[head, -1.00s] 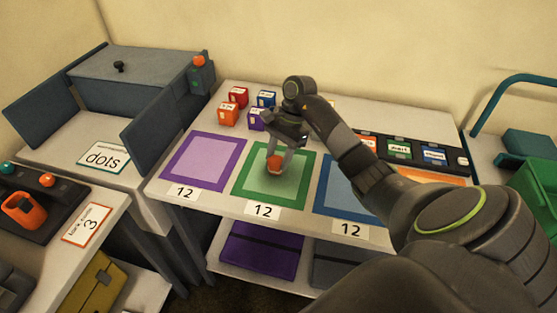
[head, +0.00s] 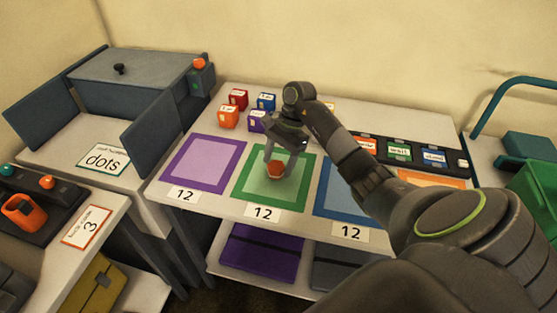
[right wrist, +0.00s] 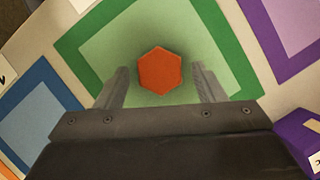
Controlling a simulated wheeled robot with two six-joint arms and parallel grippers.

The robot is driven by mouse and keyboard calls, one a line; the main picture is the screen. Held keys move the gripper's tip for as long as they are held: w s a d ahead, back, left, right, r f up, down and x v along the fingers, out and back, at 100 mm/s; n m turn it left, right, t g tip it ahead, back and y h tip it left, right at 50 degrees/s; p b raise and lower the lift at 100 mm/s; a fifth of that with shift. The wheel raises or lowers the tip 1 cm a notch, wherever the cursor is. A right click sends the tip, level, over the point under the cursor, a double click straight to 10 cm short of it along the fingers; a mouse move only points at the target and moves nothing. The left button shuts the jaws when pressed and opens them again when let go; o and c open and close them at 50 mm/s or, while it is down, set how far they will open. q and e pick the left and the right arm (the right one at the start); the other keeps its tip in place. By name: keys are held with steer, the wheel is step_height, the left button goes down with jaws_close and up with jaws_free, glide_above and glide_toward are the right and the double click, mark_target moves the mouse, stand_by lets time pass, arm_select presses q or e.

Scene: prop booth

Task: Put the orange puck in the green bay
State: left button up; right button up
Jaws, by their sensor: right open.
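The orange puck (head: 275,169), a hexagonal piece, lies in the green bay (head: 246,187), on its light green middle. The puck also shows in the right wrist view (right wrist: 160,71), inside the green border (right wrist: 85,62). My right gripper (head: 278,161) is over the green bay with its fingers pointing down. In the right wrist view its two fingers (right wrist: 162,84) stand apart on either side of the puck, with a gap on both sides. My left gripper is in neither view.
A purple bay (head: 176,181) lies left of the green bay and a blue bay (head: 325,201) right of it. Several small labelled cubes (head: 228,117) stand behind. A dark labelled rack (head: 400,151) is at the back right. A grey cabinet (head: 135,75) stands at the left.

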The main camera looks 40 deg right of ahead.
steer(key=shift+d+r, duration=0.15)
steer(key=shift+r, duration=0.15)
steer(key=v, duration=0.4)
steer(key=p+v, duration=0.5)
steer(key=v, duration=0.2)
steer(key=shift+r, duration=0.25)
